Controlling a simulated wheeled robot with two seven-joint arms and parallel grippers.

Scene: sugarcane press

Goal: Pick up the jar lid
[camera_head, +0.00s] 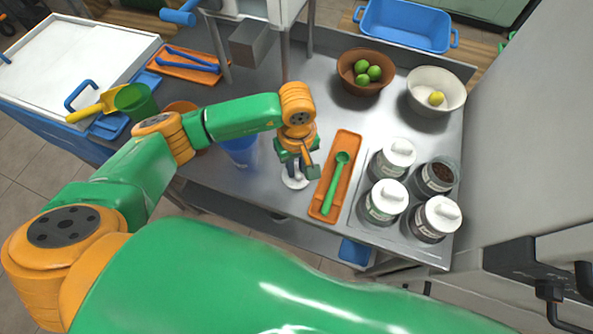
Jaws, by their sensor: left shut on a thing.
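The loose jar lid (295,183) is white and round and shows under my left gripper (297,168), left of the orange tray. My left gripper points down and is shut on the lid; its fingers and wrist hide part of it. I cannot tell whether the lid touches the counter. One glass jar (437,177) with dark contents stands open at the right of the counter. Three similar jars beside it wear white knobbed lids: the back one (397,153), the front left one (387,195) and the front right one (441,213). My right gripper is not in view.
An orange tray (322,203) with a green spoon (335,183) lies between my gripper and the jars. A brown bowl of limes (346,76) and a white bowl (452,102) stand behind. A blue cup (240,152) stands left of my gripper.

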